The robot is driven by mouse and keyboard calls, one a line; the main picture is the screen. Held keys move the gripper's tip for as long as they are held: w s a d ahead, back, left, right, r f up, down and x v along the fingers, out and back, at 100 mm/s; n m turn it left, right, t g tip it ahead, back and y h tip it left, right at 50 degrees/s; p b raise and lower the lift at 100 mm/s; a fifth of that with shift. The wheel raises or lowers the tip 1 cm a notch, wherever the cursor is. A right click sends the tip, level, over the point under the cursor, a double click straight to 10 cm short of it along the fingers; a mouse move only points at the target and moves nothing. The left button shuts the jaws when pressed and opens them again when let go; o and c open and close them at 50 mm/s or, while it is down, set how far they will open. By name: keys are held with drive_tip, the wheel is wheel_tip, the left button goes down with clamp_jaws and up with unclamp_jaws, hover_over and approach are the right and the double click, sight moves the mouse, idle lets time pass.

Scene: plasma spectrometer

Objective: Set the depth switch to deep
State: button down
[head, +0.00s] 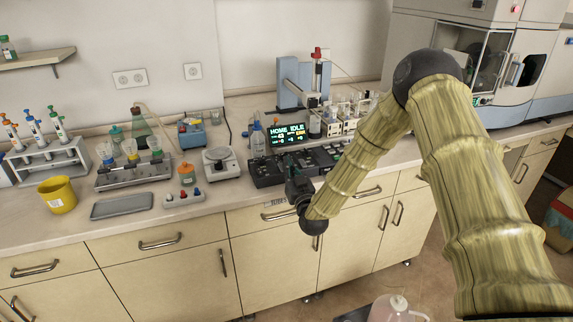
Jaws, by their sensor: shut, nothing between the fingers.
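My gripper (297,172) hangs at the end of my arm over the front edge of the bench, in front of a black control panel (267,173). It is shut and holds nothing that shows. The panel has several dark controls, and my gripper and wrist hide part of it. A small display (287,136) behind the panel reads "HOME IDLE" with smaller text below. The depth switch cannot be picked out at this size, and its setting cannot be read. Whether the gripper touches the panel cannot be told.
Left of the panel stand a small white balance (221,163), an orange-capped bottle (186,174), a grey tray (122,206) and a yellow beaker (57,195). Behind the panel are a tall sampler (318,95) and a clear bottle (257,140). A large instrument (480,60) stands at the right.

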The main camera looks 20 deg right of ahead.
drive_tip(key=s+f+b, duration=0.1)
drive_tip(key=s+f, duration=0.2)
drive_tip(key=s, duration=0.2)
drive_tip(key=shift+s+d+f+b, duration=0.2)
drive_tip(key=shift+s+d+b, duration=0.15)
drive_tip(key=shift+s, duration=0.05)
drive_tip(key=s+a+f+g, duration=0.2)
drive_tip(key=s+f+g, duration=0.4)
drive_tip(key=s+f, duration=0.7)
drive_tip(key=s+a+f+g, duration=0.2)
drive_tip(key=s+f+g, duration=0.4)
drive_tip(key=s+f, duration=0.6)
drive_tip(key=s+d+f+g+h, duration=0.1)
drive_tip(key=s+f+g, duration=0.3)
drive_tip(key=s, duration=1)
drive_tip(key=s+d+f+m+g, duration=0.1)
drive_tip(key=s+f+g, duration=0.3)
drive_tip(key=s, duration=1)
drive_tip(key=shift+d+f+g+h, duration=0.4)
drive_tip(key=shift+d+f, duration=0.15)
drive_tip(key=shift+d, duration=0.05)
drive_tip(key=shift+w, duration=0.1)
